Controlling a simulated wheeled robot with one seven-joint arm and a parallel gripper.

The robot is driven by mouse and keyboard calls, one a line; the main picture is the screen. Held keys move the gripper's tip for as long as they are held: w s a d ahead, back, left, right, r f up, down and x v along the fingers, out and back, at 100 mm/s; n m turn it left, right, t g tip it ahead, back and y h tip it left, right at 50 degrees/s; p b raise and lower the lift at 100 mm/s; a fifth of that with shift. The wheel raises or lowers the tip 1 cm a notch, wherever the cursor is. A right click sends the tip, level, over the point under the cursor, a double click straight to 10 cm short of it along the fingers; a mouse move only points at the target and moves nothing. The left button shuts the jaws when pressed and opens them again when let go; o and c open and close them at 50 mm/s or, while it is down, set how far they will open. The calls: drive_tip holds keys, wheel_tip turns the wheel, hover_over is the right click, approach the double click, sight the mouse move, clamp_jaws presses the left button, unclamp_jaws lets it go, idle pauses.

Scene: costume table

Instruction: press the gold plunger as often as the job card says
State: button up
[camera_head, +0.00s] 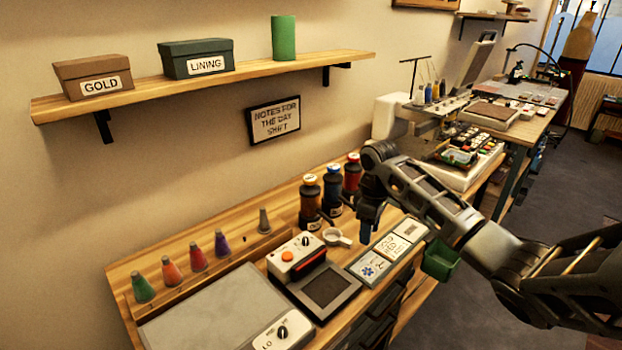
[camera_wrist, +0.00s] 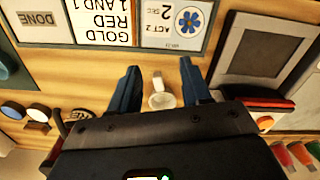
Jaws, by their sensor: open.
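Three dark bottles with coloured bands stand at the back of the bench in the head view: an amber-banded one (camera_head: 311,200), perhaps the gold plunger, a blue one (camera_head: 332,190) and a red one (camera_head: 351,175). Their labels are too small to read there. The job card (camera_head: 393,246) lies at the bench front; in the wrist view the card (camera_wrist: 105,20) reads upside down "GOLD RED 1 AND 1". Beside it is a card (camera_wrist: 172,22) with "ACT 2", "2 SEC" and a blue flower. My gripper (camera_head: 370,222) hangs open and empty in front of the bottles.
A white ladle-like cup (camera_head: 337,237) lies below my gripper, between the fingers in the wrist view. A box with an orange button (camera_head: 297,257) and a dark pad (camera_head: 327,287) stand left. A "DONE" tile (camera_wrist: 37,28) adjoins the cards. Thread cones line the back left.

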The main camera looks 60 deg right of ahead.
clamp_jaws()
idle(0.3)
idle(1.3)
